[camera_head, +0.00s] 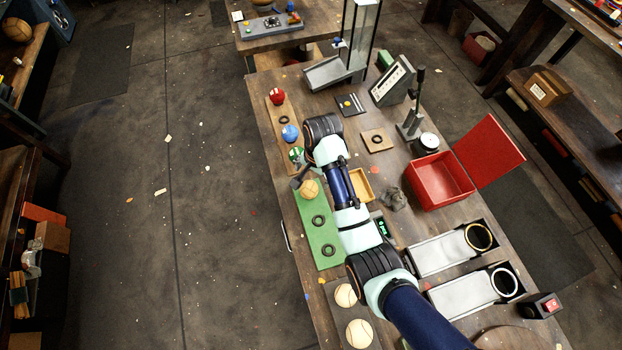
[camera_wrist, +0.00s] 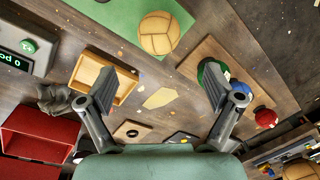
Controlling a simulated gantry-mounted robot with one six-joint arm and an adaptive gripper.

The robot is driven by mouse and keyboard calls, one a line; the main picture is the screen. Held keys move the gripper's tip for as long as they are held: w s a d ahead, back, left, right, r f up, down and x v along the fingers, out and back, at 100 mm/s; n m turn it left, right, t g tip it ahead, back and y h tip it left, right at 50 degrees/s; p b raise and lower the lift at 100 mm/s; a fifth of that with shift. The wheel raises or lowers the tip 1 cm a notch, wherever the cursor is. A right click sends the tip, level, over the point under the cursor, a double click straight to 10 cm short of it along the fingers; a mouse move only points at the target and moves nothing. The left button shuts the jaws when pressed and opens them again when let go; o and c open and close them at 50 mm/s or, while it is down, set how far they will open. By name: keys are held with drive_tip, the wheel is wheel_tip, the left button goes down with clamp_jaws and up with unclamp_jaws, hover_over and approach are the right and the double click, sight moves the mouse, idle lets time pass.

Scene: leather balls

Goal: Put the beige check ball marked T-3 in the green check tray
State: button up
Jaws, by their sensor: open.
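A beige ball (camera_head: 310,188) with seams rests on the green tray (camera_head: 309,208), at its far end. The ball (camera_wrist: 159,33) also shows on the green surface at the top of the wrist view. No marking on it is legible. Two black rings (camera_head: 319,220) show on the bare part of the tray. My gripper (camera_head: 298,182) is largely hidden by my arm in the head view, near the ball. In the wrist view my gripper (camera_wrist: 168,82) is open, its fingers wide apart with nothing between them. The ball lies beyond the fingertips, apart from them.
A wooden board holds green (camera_head: 296,154), blue (camera_head: 290,133) and red (camera_head: 277,96) balls beside the tray. Two pale balls (camera_head: 346,295) sit on a grey holder. A yellow tray (camera_head: 367,191), red bin (camera_head: 437,181) and grey lump (camera_head: 394,200) stand to the right.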

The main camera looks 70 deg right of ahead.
drive_tip(key=shift+s+r, duration=0.1)
drive_tip(key=shift+r, duration=0.85)
drive_tip(key=w+a+r+n+t+h, duration=0.1)
drive_tip(key=w+a+r+n+t, duration=0.1)
drive_tip(key=w+a+r+n, duration=0.45)
drive_tip(key=w+a+r+n+t, duration=0.1)
drive_tip(key=w+a+n+t, duration=0.15)
drive_tip(key=a, duration=0.65)
drive_tip(key=w+a+r+n+t+h, duration=0.1)
drive_tip(key=w+a+r+n+t, duration=0.15)
drive_tip(key=w+a+r, duration=0.35)
drive_tip(key=s+a+r+n+t, duration=0.1)
drive_tip(key=a+r+n, duration=0.2)
drive_tip(key=a, duration=0.3)
drive_tip(key=s+a+r+n+t+y, duration=0.1)
drive_tip(key=a+r+n+t, duration=0.1)
drive_tip(key=a, duration=0.4)
drive_tip(key=s+a+r+n+t+y, duration=0.1)
drive_tip(key=s+a+r+n, duration=0.1)
drive_tip(key=a+r+n, duration=0.2)
drive_tip(key=shift+a+t, duration=0.3)
drive_tip(key=shift+a, duration=0.6)
